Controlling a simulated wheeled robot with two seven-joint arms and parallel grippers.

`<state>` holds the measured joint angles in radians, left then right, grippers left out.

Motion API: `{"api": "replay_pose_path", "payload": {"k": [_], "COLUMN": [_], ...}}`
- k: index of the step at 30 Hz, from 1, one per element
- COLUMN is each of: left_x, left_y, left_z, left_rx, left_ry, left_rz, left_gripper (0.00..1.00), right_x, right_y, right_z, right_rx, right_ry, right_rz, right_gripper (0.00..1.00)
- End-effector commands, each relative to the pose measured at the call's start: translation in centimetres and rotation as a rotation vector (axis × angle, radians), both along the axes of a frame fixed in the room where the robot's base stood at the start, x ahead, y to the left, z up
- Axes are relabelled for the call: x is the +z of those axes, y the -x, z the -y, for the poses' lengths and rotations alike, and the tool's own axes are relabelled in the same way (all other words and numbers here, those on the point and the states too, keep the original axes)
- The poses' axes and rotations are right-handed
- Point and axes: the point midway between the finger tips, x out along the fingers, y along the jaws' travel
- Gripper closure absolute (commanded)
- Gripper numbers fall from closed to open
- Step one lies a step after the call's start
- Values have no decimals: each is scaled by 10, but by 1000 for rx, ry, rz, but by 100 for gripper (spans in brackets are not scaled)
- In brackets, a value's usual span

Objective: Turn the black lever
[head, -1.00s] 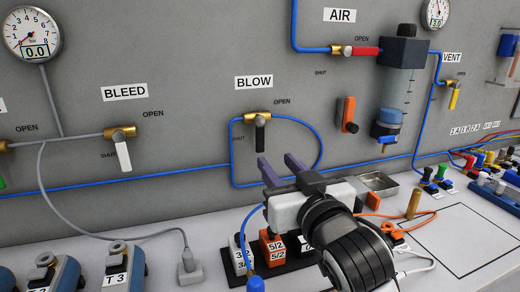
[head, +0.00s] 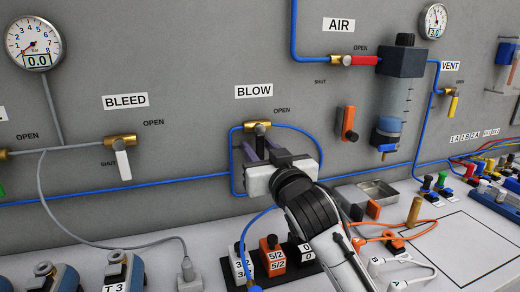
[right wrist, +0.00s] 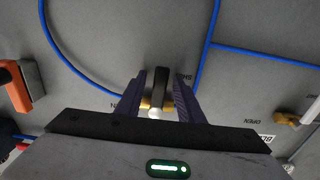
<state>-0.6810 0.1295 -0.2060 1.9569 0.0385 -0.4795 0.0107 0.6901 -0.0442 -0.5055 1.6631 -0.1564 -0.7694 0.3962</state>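The black lever sits on the brass BLOW valve (head: 258,127) on the grey wall panel. In the head view my right gripper (head: 258,146) is at the valve and hides most of the lever. The right wrist view shows the black lever (right wrist: 159,82) between the two purple fingers of my right gripper (right wrist: 157,88). The fingers are open, one on each side of the lever, with narrow gaps seen beside it. Firm contact cannot be made out. My left gripper is not in view.
Blue tubing (head: 318,148) loops around the BLOW valve.

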Motion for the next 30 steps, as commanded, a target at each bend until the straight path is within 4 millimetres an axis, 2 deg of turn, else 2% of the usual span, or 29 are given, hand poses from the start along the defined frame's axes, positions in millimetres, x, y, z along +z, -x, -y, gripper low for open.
{"api": "replay_pose_path", "payload": {"k": [4, 10, 21, 30], "left_x": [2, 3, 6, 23], "left_y": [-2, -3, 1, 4], "left_z": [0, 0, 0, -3], "left_rx": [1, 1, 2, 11], "left_ry": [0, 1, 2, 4], "left_rz": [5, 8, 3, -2], "left_gripper": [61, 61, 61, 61], "right_x": [0, 0, 1, 4], "right_y": [0, 0, 0, -2], "right_z": [0, 0, 1, 9], "right_rx": [0, 0, -1, 0], "right_ry": [0, 0, 20, 171], "right_rz": [0, 0, 4, 51], "right_gripper": [67, 100, 100, 100]}}
